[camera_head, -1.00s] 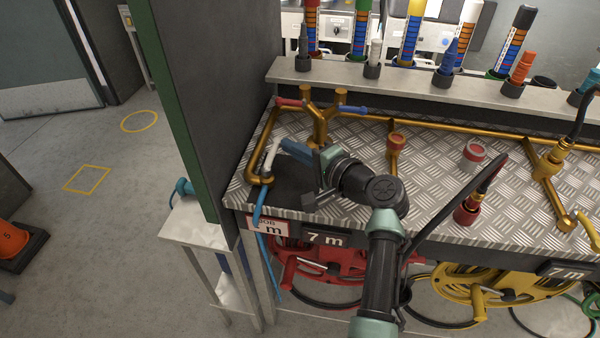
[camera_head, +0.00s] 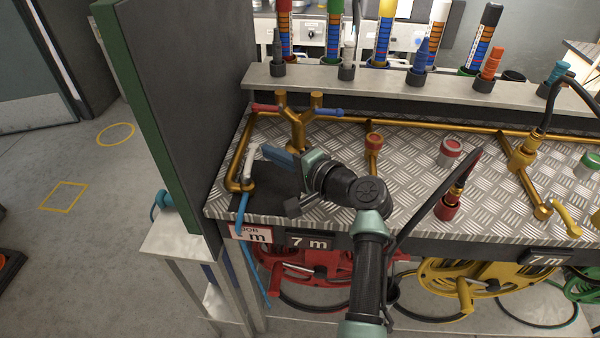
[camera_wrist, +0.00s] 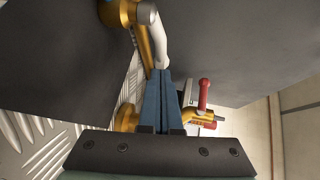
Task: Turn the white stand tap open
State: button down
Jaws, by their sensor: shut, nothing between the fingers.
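The white stand tap handle (camera_head: 249,166) is at the left end of the bench, on the brass standpipe (camera_head: 232,184) with a blue hose below. In the wrist view the white handle (camera_wrist: 158,42) ends right at my fingertips. My gripper (camera_head: 266,150) has its blue fingers pressed together, pointing left with their tips at the handle's upper end. The wrist view shows the closed fingers (camera_wrist: 163,74) with nothing between them. The tips look touching or very close to the handle; I cannot tell which.
Behind my gripper is a brass Y-pipe (camera_head: 293,122) with a red lever (camera_head: 265,108) and a blue lever (camera_head: 328,112). A dark upright panel (camera_head: 175,90) stands close on the left. More pipes and red-capped fittings (camera_head: 374,140) are to the right.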

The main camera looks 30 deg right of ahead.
jog(key=v, duration=1.2)
jog(key=w+a+r+n+t+h+p, duration=0.1)
jog(key=w+a+r+n+p, duration=0.2)
jog(key=r, duration=0.6)
jog(key=w+a+r+n+t+h+p, duration=0.1)
jog(key=a+r+n+t+p, duration=0.3)
jog(key=r, duration=0.6)
jog(key=w+a+r+n+g+h, duration=0.1)
jog(key=w+a+r+n+h, duration=0.1)
jog(key=a+r, duration=0.5)
jog(key=s+a+r+n+t+p, duration=0.1)
jog(key=s+a+r+n+t, duration=0.1)
jog(key=s+r, duration=0.3)
jog(key=s+a+r+n+t+p, duration=0.1)
jog(key=s+a+r+n+t, duration=0.1)
jog(key=r, duration=1.2)
jog(key=s+a+r+n+t+p, duration=0.2)
jog(key=s+a+r+t, duration=0.2)
jog(key=s+a+r, duration=0.3)
notch_tip(320, 180, up, 2)
jog(key=shift+s+a+r, duration=0.2)
jog(key=shift+s+a, duration=0.05)
jog(key=shift+s, duration=0.05)
jog(key=shift+d, duration=0.1)
